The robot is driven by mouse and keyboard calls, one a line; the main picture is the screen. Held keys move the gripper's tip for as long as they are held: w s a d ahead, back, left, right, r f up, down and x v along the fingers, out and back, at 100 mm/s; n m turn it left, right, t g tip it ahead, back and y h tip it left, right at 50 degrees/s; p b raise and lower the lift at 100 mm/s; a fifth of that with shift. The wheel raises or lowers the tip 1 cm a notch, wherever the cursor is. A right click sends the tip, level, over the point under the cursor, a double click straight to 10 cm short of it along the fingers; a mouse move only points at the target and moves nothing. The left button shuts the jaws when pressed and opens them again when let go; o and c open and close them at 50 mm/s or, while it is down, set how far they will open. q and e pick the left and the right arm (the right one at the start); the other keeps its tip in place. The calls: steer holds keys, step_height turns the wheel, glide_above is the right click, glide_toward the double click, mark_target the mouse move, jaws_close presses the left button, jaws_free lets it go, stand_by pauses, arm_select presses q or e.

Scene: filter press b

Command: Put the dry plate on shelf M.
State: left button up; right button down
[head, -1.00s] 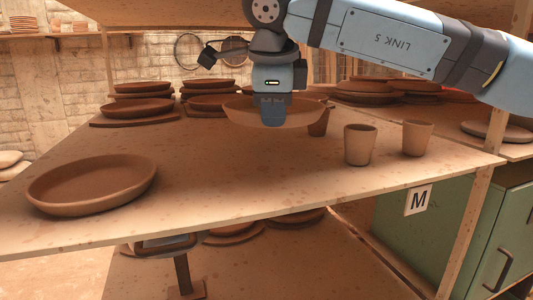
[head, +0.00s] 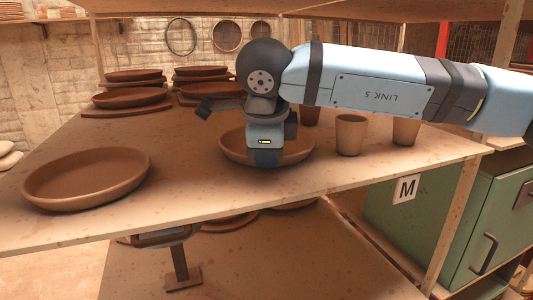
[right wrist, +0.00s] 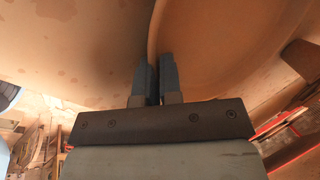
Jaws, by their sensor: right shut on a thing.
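My right gripper (head: 264,162) points down over the shelf marked M and is shut on the near rim of a brown clay plate (head: 298,152). The plate looks nearly level, low over or on the shelf board (head: 200,185); I cannot tell whether it touches. In the right wrist view, the fingers (right wrist: 156,82) pinch the rim, with the plate's inside (right wrist: 215,50) on the right and the board (right wrist: 65,50) on the left. My left gripper is not in view.
Another clay plate (head: 85,180) lies at the shelf's left. Clay cups (head: 350,135) and (head: 405,131) stand right of the held plate, under my forearm; another is partly hidden behind the arm. Stacked plates (head: 135,97) are at the back. Board between both plates is bare.

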steer(key=c, duration=1.3)
jaws_free()
steer(key=shift+f, duration=0.1)
steer(key=shift+r+p, duration=0.3)
steer(key=shift+p, duration=0.05)
steer(key=shift+s+r+b, duration=0.15)
steer(key=shift+r+b, duration=0.15)
steer(key=b+v, duration=0.2)
steer(key=v, duration=0.9)
